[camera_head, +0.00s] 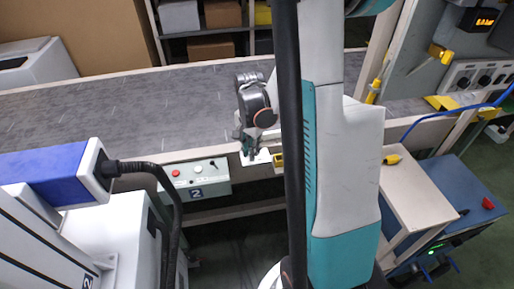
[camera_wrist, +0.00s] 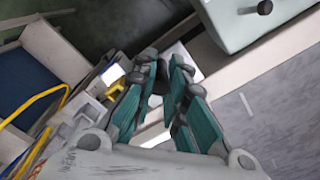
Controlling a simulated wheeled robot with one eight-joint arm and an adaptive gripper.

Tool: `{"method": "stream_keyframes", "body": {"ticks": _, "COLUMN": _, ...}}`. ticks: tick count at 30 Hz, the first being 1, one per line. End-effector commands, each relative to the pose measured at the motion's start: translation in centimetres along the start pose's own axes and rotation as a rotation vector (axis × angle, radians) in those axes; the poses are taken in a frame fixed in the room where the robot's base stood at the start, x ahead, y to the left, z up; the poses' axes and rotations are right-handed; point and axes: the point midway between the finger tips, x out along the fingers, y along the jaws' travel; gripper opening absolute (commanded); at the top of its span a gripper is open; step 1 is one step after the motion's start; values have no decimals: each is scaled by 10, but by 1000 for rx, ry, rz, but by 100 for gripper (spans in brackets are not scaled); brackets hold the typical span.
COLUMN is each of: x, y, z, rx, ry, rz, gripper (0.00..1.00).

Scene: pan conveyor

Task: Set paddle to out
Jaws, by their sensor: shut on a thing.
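My gripper (camera_head: 250,154) is at the near edge of the conveyor, just right of the control box. Its fingers point down at a small white plate (camera_head: 264,157) that I take to be the paddle's mount. In the wrist view my gripper (camera_wrist: 165,65) has its teal fingers close together beside a white surface (camera_wrist: 180,52). It is shut on what seems to be the paddle, but the held part is mostly hidden between the fingers. I cannot tell which position the paddle is in.
The control box (camera_head: 194,183) has a red button, a white button and a dark knob. The grey conveyor belt (camera_head: 130,105) looks empty. A beige-topped stand (camera_head: 420,195) and a blue cabinet (camera_head: 466,190) are at right.

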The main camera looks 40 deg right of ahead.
Motion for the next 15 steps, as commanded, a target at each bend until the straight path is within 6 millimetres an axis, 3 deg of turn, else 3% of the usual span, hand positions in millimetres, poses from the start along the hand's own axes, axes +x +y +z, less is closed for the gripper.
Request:
{"method": "stream_keyframes", "body": {"ticks": 5, "x": 0, "y": -3, "z": 4, "rx": -10, "ry": -8, "rz": -6, "gripper": 0}}
{"method": "stream_keyframes", "body": {"ticks": 6, "x": 0, "y": -3, "z": 4, "rx": -10, "ry": -8, "rz": -7, "gripper": 14}}
{"method": "stream_keyframes", "body": {"ticks": 9, "x": 0, "y": -3, "z": 4, "rx": -10, "ry": -8, "rz": -7, "gripper": 35}}
{"method": "stream_keyframes", "body": {"ticks": 15, "x": 0, "y": -2, "z": 3, "rx": -8, "ry": -6, "rz": -5, "gripper": 35}}
